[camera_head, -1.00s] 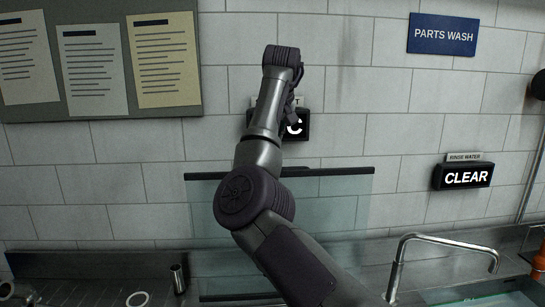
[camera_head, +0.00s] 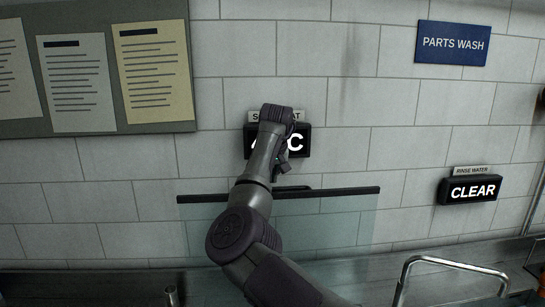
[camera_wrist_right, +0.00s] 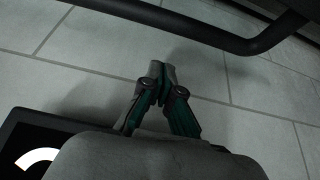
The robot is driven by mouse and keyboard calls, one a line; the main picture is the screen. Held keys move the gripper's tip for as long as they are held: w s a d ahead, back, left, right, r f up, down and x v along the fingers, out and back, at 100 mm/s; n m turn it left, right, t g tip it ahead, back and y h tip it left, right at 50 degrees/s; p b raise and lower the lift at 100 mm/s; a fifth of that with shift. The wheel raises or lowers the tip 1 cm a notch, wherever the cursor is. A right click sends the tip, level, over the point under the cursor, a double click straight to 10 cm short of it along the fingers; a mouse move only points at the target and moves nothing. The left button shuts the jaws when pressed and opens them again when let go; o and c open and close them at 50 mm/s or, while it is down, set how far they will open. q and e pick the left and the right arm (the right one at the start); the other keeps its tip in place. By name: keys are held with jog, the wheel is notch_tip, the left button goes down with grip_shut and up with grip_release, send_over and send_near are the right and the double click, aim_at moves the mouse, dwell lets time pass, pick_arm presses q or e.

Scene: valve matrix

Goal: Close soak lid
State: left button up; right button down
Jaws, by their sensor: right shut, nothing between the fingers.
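The soak lid (camera_head: 340,222) is a clear glass panel with a dark top rail, standing upright in front of the tiled wall. Its dark handle (camera_head: 318,190) sits at the middle of the rail; a dark bar, likely this handle, crosses the top of the right wrist view (camera_wrist_right: 190,25). My right gripper (camera_head: 282,186) is just above the rail, pointing down near the handle. Its fingertips meet with nothing between them in the wrist view (camera_wrist_right: 158,72), apart from the bar. My arm hides part of the lid. My left gripper is not in view.
A black display (camera_head: 297,142) on the wall is partly hidden by my right gripper. A display reading CLEAR (camera_head: 470,190) is at the right, above a metal tap (camera_head: 450,264). A notice board (camera_head: 95,128) hangs at the upper left.

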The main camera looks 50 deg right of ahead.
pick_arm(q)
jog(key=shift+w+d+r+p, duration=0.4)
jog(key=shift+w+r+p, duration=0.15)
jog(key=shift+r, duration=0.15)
pick_arm(e)
jog(key=shift+s+a+f, duration=0.15)
jog(key=shift+s+a, duration=0.95)
jog(key=shift+s, duration=0.2)
